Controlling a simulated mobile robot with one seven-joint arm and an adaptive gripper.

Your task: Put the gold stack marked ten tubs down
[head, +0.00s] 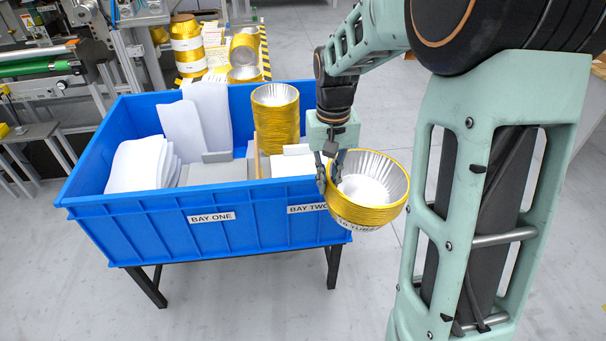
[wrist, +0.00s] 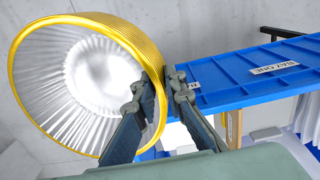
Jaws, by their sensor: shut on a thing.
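The gold stack (head: 368,214) of tubs has silvery fluted insides and a white band with partly legible "10 TUBS" lettering. My gripper (head: 330,180) is shut on its left rim and holds it tilted, in front of the right end of the blue crate (head: 160,242). In the wrist view, the fingers (wrist: 160,95) pinch the wall of the gold stack (wrist: 40,60), its open mouth facing the camera. The crate's front wall carries the labels "BAY ONE" (head: 212,217) and "BAY TWO" (head: 308,208). The held stack and gripper hide part of the crate's right end.
A taller gold stack (head: 276,118) stands inside the crate towards the back right. White sheets (head: 140,166) fill the left part. A wooden divider (head: 257,155) stands between the bays. More gold stacks (head: 244,58) stand behind, beside machinery (head: 50,66). Floor right of the crate is clear.

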